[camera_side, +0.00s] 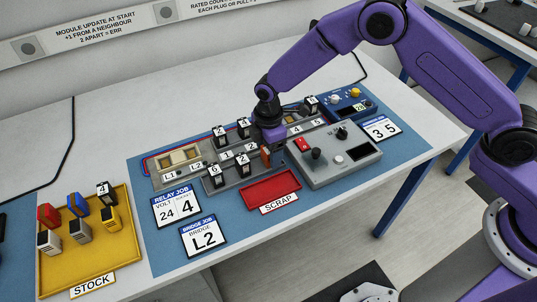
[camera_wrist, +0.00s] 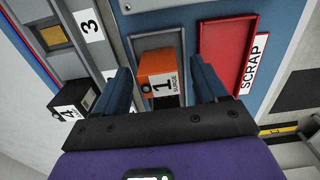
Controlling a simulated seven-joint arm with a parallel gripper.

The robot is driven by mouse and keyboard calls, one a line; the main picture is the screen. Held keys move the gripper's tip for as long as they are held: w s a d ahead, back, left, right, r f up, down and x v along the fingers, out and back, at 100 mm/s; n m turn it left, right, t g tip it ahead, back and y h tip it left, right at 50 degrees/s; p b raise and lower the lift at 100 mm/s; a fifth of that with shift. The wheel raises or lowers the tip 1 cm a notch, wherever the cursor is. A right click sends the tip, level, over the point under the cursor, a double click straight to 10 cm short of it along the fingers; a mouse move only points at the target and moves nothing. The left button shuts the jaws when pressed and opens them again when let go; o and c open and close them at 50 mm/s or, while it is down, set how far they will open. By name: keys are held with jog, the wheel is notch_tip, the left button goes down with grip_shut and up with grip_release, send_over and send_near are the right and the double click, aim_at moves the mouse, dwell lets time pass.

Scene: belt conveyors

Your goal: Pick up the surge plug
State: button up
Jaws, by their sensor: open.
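The surge plug is an orange block with a white label reading "1 SURGE" (camera_wrist: 162,78), seen in the wrist view in a grey socket. In the side view only a sliver of the orange plug (camera_side: 265,154) shows beside my gripper. My gripper (camera_wrist: 163,88) is open, with one blue finger on each side of the orange plug. I cannot tell whether the fingers touch it. In the side view my gripper (camera_side: 267,138) is low over the grey rail module, and its fingertips are hard to make out.
A red scrap tray (camera_side: 270,188) lies in front of the rail. A grey control box (camera_side: 335,160) stands close to the right. Black numbered plugs (camera_side: 215,171) stand in nearby sockets. A yellow stock tray (camera_side: 95,262) with several plugs is at the left.

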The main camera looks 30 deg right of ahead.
jog(key=c, duration=1.1)
jog(key=shift+o, duration=0.2)
jog(key=shift+r, duration=0.2)
jog(key=shift+r, duration=0.25)
jog(key=r, duration=0.3)
jog(key=shift+s+d+r, duration=0.1)
jog(key=shift+s+d, duration=0.05)
jog(key=shift+s, duration=0.15)
jog(key=s+d+r, duration=0.6)
jog(key=s+r, duration=0.3)
jog(key=s, duration=0.2)
jog(key=shift+s+d, duration=0.25)
jog(key=shift+d, duration=0.1)
